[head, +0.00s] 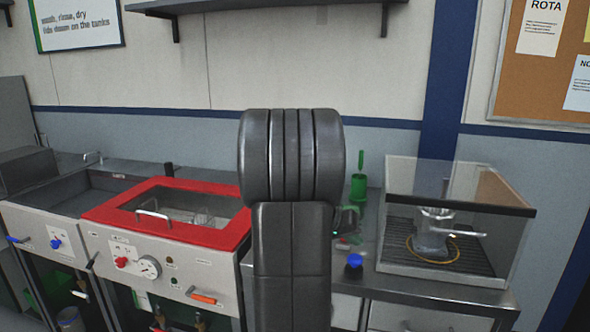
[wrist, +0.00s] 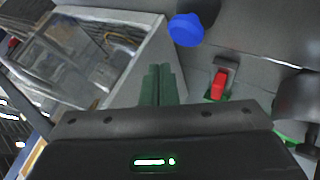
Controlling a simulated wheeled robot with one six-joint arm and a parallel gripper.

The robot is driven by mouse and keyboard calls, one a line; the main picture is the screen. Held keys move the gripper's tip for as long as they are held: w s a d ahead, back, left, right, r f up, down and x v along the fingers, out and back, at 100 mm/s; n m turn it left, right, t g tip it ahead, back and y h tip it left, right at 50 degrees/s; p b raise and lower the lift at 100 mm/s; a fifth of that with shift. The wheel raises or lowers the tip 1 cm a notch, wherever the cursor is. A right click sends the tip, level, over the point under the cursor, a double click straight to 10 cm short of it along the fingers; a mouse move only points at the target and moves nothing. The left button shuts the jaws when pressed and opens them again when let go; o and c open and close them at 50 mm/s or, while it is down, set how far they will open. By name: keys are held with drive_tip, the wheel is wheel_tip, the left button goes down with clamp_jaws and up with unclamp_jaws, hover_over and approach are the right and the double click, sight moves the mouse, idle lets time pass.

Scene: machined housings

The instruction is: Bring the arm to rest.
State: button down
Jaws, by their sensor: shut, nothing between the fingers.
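My gripper (wrist: 159,72) shows in the wrist view, with its two dark green fingers side by side, shut and empty. It is over the grey bench, beside the clear-walled box and below the blue round knob (wrist: 186,30) in the picture. In the head view my own arm stands upright in the middle and hides most of my gripper and part of the bench. The blue knob (head: 354,261) shows just right of my arm there.
A clear case (head: 455,275) with a metal housing (head: 433,232) inside stands at right. A red-rimmed tank (head: 165,228) and a sink (head: 60,190) are at left. A green brush holder (head: 358,187) stands behind my arm. A red switch (wrist: 219,86) is near my fingers.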

wheel_tip(320, 180, up, 5)
drive_tip(key=shift+r+p, duration=0.1)
drive_tip(key=shift+p, duration=1)
